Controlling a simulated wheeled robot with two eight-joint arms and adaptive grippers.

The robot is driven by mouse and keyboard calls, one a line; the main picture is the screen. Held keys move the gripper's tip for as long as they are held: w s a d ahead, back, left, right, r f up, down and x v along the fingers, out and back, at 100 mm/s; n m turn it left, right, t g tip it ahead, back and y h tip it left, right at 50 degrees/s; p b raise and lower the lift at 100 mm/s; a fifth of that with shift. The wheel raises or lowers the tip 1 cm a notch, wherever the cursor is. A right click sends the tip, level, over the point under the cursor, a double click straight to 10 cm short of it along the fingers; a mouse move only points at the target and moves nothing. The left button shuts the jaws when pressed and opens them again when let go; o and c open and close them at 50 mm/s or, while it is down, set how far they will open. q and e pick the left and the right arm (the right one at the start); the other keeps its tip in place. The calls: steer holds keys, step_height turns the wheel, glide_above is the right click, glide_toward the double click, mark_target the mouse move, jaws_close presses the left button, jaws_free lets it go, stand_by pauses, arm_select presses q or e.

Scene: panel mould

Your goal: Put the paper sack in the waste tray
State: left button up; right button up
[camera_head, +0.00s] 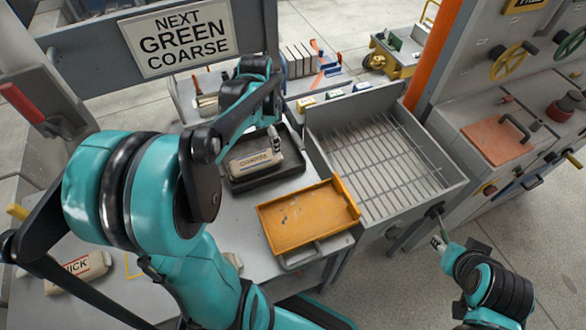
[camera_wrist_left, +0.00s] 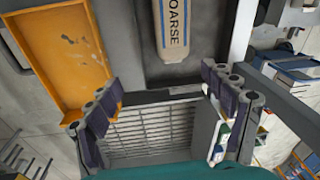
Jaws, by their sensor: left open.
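A beige paper sack (camera_head: 253,163) lies in a dark tray (camera_head: 289,170) on the grey bench. In the left wrist view the sack (camera_wrist_left: 172,25) reads COARSE, and its end points toward my open fingers. My left gripper (camera_head: 275,143) is above the tray, near the sack's right end. In the left wrist view the left gripper (camera_wrist_left: 163,100) has its fingers wide apart with nothing between them. My right gripper (camera_head: 438,238) is at the lower right, away from the bench; its jaw opening is too small to tell. No label names the waste tray.
An orange tray (camera_head: 305,221) is in front of the dark tray. A grey bin with a wire grid (camera_head: 375,160) stands to its right. A second labelled sack (camera_head: 75,272) lies at lower left. A sign (camera_head: 178,38) reads NEXT GREEN COARSE. A machine panel stands at right.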

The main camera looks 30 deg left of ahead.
arm_select(q)
steer(key=s+d+r+n+t, duration=0.1)
steer(key=s+d+n+t, duration=0.2)
steer(key=s+d, duration=0.2)
steer(key=s+d+r+n+t, duration=0.2)
steer(key=s+d, duration=0.3)
steer(key=d, duration=0.7)
steer(key=shift+s+d+r+n+t+h, duration=0.15)
steer(key=shift+s+n+t+h, duration=0.15)
steer(key=shift+n+t, duration=0.25)
step_height(320, 180, down, 9)
steer(key=b, duration=0.8)
steer(key=shift+b, duration=0.4)
steer(key=shift+r, duration=0.1)
